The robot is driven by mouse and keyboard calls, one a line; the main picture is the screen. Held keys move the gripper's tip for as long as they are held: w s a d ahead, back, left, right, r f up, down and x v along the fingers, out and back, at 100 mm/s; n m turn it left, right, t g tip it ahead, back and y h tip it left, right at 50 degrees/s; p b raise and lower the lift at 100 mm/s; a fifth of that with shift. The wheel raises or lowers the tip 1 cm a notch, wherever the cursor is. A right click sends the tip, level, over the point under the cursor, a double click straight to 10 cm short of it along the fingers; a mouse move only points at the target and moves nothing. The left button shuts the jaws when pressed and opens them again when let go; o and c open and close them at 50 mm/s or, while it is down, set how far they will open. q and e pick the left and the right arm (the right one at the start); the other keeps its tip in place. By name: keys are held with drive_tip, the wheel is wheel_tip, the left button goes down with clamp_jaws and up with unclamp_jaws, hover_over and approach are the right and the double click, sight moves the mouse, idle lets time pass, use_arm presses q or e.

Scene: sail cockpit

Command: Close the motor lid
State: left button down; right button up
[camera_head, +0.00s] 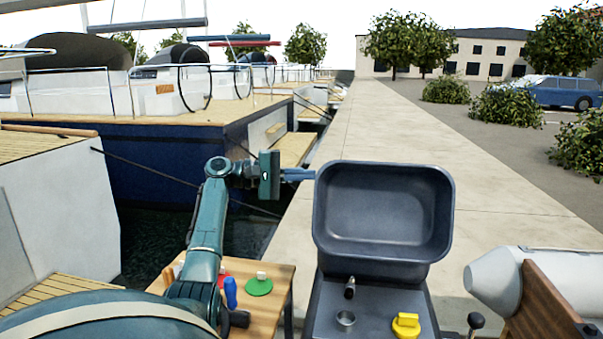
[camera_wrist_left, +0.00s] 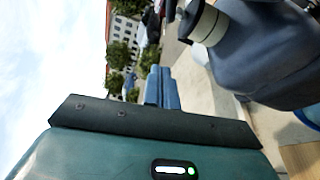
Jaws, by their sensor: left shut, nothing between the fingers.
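The motor lid (camera_head: 384,218) is a dark grey tub-shaped cover. It stands open and upright, its hollow side facing me. Below it the motor box (camera_head: 330,308) is uncovered, with a yellow knob (camera_head: 405,325), a round metal cup (camera_head: 345,318) and a short dark cylinder (camera_head: 350,288) on it. My left gripper (camera_head: 312,174) is shut and empty, its blue fingers pointing right, at the upper left edge of the lid. I cannot tell whether they touch. In the left wrist view the shut fingers (camera_wrist_left: 161,88) show, with a dark grey-blue body (camera_wrist_left: 265,55) beside them. My right gripper is not in view.
A small wooden table (camera_head: 270,293) with a green disc (camera_head: 258,287) and a blue-handled tool (camera_head: 230,292) is at the lower left. A grey-white pointed tube (camera_head: 495,272) and brown board (camera_head: 540,305) are at the lower right. Moored boats lie left; the quay is clear behind.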

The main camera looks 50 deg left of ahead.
sight(331, 178)
use_arm(q)
drive_tip(key=shift+w+d+r+p, duration=0.1)
drive_tip(key=shift+w+d+p, duration=0.3)
drive_tip(key=shift+d, duration=0.6)
drive_tip(key=shift+w+d+p, duration=0.2)
drive_tip(key=shift+w+d, duration=0.35)
drive_tip(key=shift+d, duration=0.45)
drive_tip(key=shift+w+d+r+p, duration=0.1)
drive_tip(key=shift+w+d+p, duration=0.3)
drive_tip(key=shift+d, duration=0.6)
drive_tip(key=shift+w, duration=0.15)
